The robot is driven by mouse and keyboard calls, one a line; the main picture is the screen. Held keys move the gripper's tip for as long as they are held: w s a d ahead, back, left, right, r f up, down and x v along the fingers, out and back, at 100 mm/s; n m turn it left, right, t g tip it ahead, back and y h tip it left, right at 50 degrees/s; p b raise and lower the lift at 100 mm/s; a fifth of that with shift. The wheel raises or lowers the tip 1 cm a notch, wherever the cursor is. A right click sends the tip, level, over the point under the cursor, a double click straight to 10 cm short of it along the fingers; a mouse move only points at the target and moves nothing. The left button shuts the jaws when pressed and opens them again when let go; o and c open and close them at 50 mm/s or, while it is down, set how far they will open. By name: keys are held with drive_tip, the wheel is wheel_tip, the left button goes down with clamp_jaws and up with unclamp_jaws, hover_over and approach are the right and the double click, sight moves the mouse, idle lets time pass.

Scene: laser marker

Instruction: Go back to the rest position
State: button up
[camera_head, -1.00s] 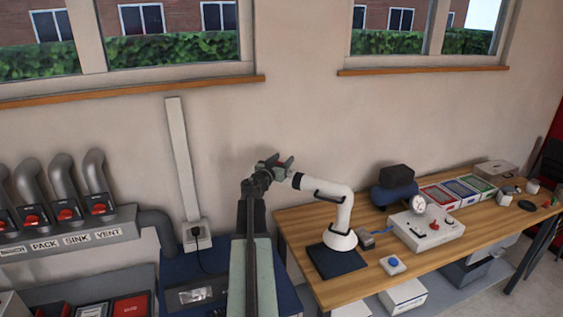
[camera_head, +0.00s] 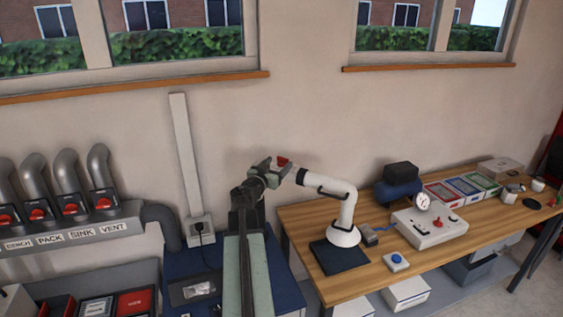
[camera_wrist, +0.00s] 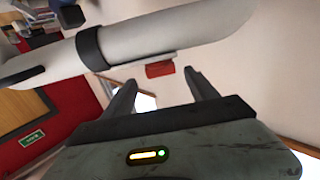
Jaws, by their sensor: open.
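My gripper (camera_head: 270,165) is raised in front of the wall, at the free end of a white jointed arm (camera_head: 345,213) that stands on a black plate on the workbench. In the wrist view my gripper (camera_wrist: 160,78) is open, with its two dark fingers apart. The white arm crosses the top left of that view as a tube (camera_wrist: 150,38) with black bands. A small red block (camera_wrist: 160,69) shows under the tube, between the fingertips in the picture.
The wooden workbench (camera_head: 305,220) holds a white control box (camera_head: 430,229), a blue button (camera_head: 397,259) and coloured trays (camera_head: 463,187). Grey pipes (camera_head: 68,180) with red levers stand on the left. A blue cabinet (camera_head: 285,290) lies below my arm.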

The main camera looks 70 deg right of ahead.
drive_tip(key=shift+d, duration=0.1)
